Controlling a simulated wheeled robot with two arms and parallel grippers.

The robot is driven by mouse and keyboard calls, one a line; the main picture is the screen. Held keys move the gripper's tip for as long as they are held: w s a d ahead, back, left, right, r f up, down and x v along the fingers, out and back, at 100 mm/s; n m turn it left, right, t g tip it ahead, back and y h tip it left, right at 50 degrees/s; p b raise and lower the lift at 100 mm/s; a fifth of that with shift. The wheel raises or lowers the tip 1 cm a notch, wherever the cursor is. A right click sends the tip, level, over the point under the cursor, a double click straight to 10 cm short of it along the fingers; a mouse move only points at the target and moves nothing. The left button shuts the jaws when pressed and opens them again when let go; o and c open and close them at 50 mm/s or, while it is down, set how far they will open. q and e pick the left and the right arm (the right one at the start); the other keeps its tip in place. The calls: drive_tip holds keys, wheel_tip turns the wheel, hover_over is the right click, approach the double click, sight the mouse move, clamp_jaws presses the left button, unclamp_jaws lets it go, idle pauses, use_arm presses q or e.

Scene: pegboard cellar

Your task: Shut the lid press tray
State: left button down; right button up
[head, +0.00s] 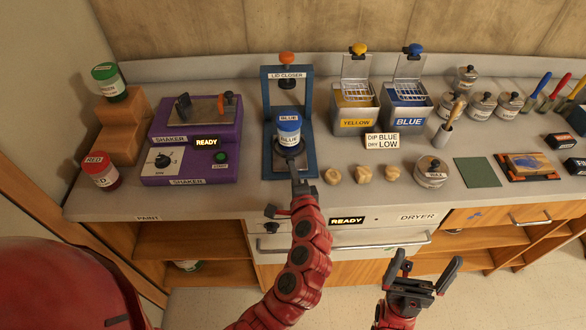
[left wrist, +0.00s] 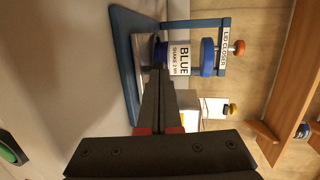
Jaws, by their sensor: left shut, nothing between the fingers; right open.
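The lid press (head: 312,135), a blue frame labelled LID CLOSER with an orange knob, stands on the counter. A white can labelled BLUE (head: 288,138) with a blue top stands upright on its tray; the can also shows in the left wrist view (left wrist: 179,58). The dark round tray part (head: 291,151) shows under the can, partly hidden. My left gripper (head: 292,164) is shut and empty, its tips at the front of the tray just below the can. I cannot tell whether they touch. My right gripper (head: 428,262) is open and empty in front of the dryer.
The purple shaker (head: 225,140) stands left of the press. Yellow (head: 355,116) and blue (head: 408,112) dip tanks stand to the right. Several small tan lumps (head: 363,174) and a wax tin (head: 431,172) lie near the front edge. The dryer drawer handle (head: 345,244) is below.

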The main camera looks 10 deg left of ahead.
use_arm(q)
drive_tip(key=b+x, duration=0.1)
drive_tip(key=x, duration=0.3)
drive_tip(key=d+r+b+x, duration=0.1)
drive_tip(key=x, duration=0.4)
drive_tip(key=w+d+r+x, duration=0.1)
drive_tip(key=x, duration=0.4)
drive_tip(key=shift+w+a+b, duration=0.15)
drive_tip(key=shift+w+b, duration=0.15)
drive_tip(key=shift+b, duration=0.1)
drive_tip(key=shift+w, duration=0.3)
drive_tip(key=shift+r, duration=0.4)
drive_tip(key=shift+a+r, duration=0.1)
